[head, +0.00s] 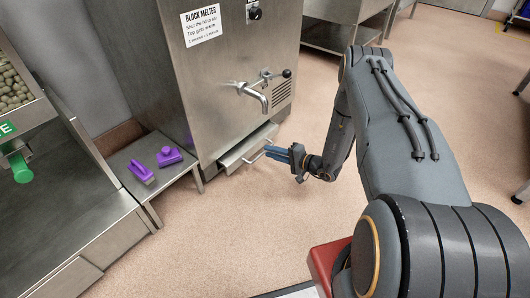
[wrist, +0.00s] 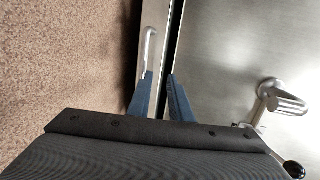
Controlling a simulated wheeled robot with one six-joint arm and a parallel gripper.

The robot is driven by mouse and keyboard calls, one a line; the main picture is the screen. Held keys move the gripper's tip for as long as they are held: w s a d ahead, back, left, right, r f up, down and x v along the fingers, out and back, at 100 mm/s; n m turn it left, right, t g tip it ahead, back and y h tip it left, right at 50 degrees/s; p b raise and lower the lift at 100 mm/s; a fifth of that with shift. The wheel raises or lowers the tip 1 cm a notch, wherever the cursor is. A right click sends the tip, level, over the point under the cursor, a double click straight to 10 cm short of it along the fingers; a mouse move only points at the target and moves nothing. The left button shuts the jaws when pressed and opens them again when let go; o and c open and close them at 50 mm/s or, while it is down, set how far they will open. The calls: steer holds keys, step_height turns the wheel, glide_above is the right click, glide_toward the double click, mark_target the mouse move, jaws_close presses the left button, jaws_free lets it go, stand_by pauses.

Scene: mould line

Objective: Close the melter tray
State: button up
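The block melter (head: 225,80) is a steel cabinet with its tray (head: 235,157) low on its front. The tray stands partly out. It has a bar handle (head: 257,155), which also shows in the wrist view (wrist: 151,45). My gripper (head: 272,152) is at the right end of the handle, its blue fingers pointing left along the tray front. In the wrist view my gripper (wrist: 160,74) is open, with a gap between the fingers. The left fingertip overlaps the near end of the handle; I cannot tell whether they touch. A dark gap runs between tray and cabinet.
A tap (head: 254,95) with a black-knobbed lever juts out above the tray. A low steel stand (head: 125,160) with two purple brushes (head: 169,156) is left of the melter. The floor (head: 230,225) in front is clear.

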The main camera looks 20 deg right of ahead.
steer(key=shift+m+t+h, duration=0.4)
steer(key=shift+t+h, duration=0.1)
steer(key=shift+h, duration=0.1)
steer(key=shift+w+a+f+b, duration=0.25)
steer(key=shift+w+f+b, duration=0.45)
steer(key=shift+w, duration=0.25)
steer(key=shift+w+a+f+b, duration=0.2)
steer(key=shift+w+f+b, duration=0.35)
steer(key=shift+w+f, duration=0.3)
steer(key=shift+w+a+f+b, duration=0.25)
steer(key=shift+w+f+b, duration=0.4)
steer(key=shift+w, duration=0.4)
jaws_close()
